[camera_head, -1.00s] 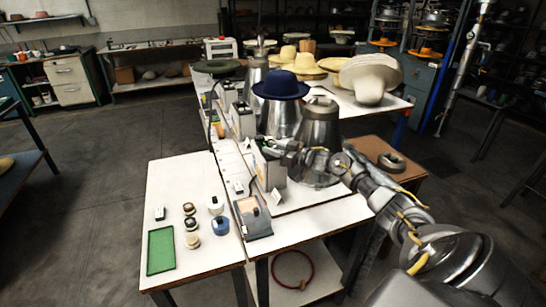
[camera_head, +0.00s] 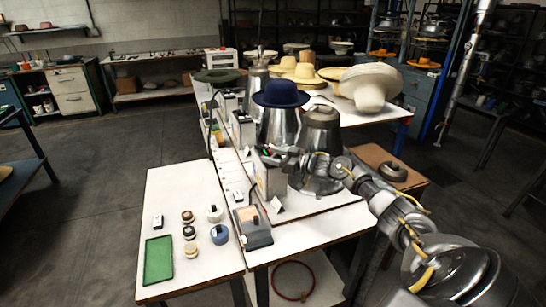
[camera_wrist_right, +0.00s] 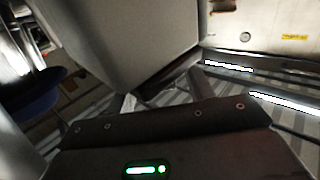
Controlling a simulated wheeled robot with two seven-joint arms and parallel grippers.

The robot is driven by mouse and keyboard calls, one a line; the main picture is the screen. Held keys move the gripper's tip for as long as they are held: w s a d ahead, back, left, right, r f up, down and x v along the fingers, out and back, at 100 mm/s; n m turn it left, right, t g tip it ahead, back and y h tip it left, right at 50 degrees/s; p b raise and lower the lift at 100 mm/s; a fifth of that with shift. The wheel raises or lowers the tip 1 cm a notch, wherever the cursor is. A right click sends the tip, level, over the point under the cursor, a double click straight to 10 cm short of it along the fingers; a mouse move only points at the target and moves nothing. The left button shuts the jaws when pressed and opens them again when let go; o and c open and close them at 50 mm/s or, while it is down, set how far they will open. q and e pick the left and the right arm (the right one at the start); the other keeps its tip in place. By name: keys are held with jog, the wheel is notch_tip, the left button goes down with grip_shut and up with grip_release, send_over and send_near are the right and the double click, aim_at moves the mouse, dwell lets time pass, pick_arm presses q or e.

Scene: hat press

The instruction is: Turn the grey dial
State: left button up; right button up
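My right gripper (camera_head: 268,152) is at the top of a pale control box (camera_head: 272,180), in front of the silver press cylinders. In the right wrist view its two fingers (camera_wrist_right: 162,95) stand apart with nothing clearly held between them. A large grey surface (camera_wrist_right: 120,40) fills the view just beyond them. A pale panel (camera_wrist_right: 270,28) with a small round grey piece (camera_wrist_right: 245,37) shows at upper right; I cannot tell if that piece is the dial. No grey dial can be made out clearly in the head view. My left gripper is out of view.
A blue hat (camera_head: 281,93) sits on one silver cylinder (camera_head: 279,126); a greyish cap-like form tops another (camera_head: 320,142). A grey device (camera_head: 252,228) stands at the bench front. The left table holds a green tray (camera_head: 158,260) and several small round items.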

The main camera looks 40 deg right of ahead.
jog(key=b+v, duration=0.2)
jog(key=v, duration=0.9)
dwell(0.6)
